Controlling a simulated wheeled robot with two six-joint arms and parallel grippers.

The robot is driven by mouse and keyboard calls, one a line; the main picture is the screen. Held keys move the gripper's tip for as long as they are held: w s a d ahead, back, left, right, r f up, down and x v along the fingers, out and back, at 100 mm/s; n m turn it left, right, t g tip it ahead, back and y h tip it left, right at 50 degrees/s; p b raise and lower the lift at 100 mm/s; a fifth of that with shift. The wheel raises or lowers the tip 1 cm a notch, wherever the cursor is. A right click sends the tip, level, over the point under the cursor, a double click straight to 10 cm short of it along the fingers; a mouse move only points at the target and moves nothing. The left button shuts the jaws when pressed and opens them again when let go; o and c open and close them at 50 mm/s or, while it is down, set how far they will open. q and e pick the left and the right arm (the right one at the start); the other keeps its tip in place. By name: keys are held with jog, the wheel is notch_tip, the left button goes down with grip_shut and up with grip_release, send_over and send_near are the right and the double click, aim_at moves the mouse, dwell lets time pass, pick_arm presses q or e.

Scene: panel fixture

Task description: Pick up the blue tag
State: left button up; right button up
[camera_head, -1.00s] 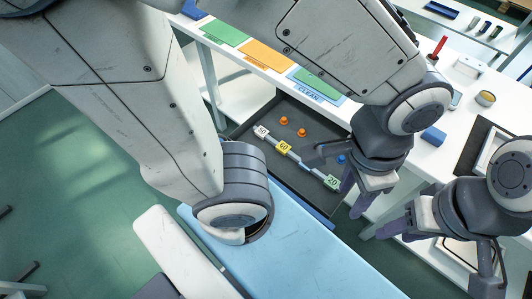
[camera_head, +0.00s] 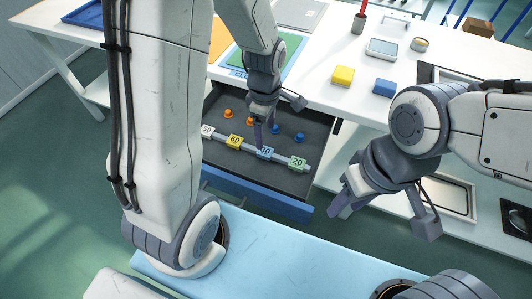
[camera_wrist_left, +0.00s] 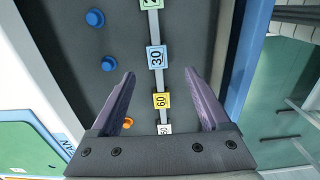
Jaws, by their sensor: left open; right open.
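The blue tag (camera_head: 265,152), numbered, sits on a pale rail in an open dark drawer, between the yellow tag (camera_head: 234,141) and the green tag (camera_head: 297,163). In the left wrist view the blue tag (camera_wrist_left: 157,57) reads 30 and lies just beyond the fingertips, in line with the gap. My left gripper (camera_wrist_left: 160,76) is open and empty; in the head view it (camera_head: 272,120) hangs over the drawer, a finger close to the blue tag. Contact cannot be told. My right gripper (camera_head: 385,215) is open and empty, right of the drawer.
A white tag (camera_head: 207,131) is at the rail's left end. Orange pegs (camera_head: 229,113) and blue pegs (camera_head: 299,136) stand behind the rail. The drawer's blue front (camera_head: 260,196) is near me.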

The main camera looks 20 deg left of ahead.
pick_arm(q)
send_over(265, 151)
jog(key=f, duration=0.4)
jog(key=shift+s+d+b, duration=0.15)
jog(key=shift+s+b, duration=0.15)
jog(key=f, duration=0.3)
jog(key=f+b, duration=0.1)
jog(key=f, duration=0.1)
jog(key=shift+w, duration=0.3)
grip_shut()
jog(key=shift+r, duration=0.1)
